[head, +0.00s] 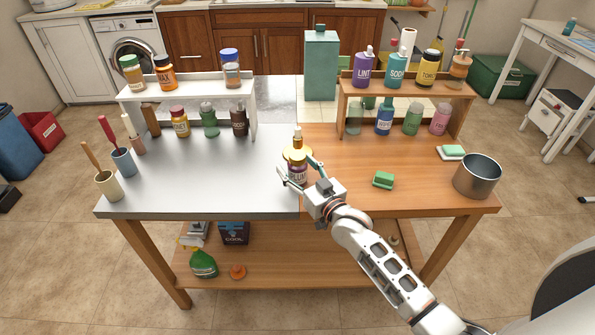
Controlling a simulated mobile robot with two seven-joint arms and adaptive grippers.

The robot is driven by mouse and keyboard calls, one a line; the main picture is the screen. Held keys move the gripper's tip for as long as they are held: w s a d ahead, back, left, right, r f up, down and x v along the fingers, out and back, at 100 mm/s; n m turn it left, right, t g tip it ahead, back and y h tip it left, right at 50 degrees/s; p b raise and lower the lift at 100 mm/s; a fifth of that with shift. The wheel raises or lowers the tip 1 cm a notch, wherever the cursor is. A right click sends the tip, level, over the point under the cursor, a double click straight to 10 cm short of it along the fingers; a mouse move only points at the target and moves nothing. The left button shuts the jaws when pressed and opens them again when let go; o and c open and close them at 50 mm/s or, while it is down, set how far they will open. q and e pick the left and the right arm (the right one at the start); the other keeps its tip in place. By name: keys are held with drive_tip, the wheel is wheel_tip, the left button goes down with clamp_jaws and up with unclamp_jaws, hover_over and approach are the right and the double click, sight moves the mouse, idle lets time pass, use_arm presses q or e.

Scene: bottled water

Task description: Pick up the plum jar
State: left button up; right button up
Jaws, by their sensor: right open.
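The plum jar (297,173) is a small purple-brown jar with a pale label and a yellow lid. It stands upright near the middle of the table, by the seam between the grey and wooden halves. My right gripper (297,178) is open, with its fingers at either side of the jar, and part of the jar is hidden by them. I cannot tell whether the fingers touch it. My left gripper is not in view.
An amber bottle (297,142) stands right behind the jar. A green sponge (383,180) and a metal pot (478,176) are to the right. Bottles fill a white shelf (187,87) and a wooden shelf (407,90). Brush cups (108,186) stand at left. The grey front left is clear.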

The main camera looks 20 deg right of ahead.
drive_tip(key=shift+c, duration=0.3)
drive_tip(key=c, duration=1.2)
drive_tip(key=shift+r, duration=0.1)
drive_tip(key=shift+c, duration=0.2)
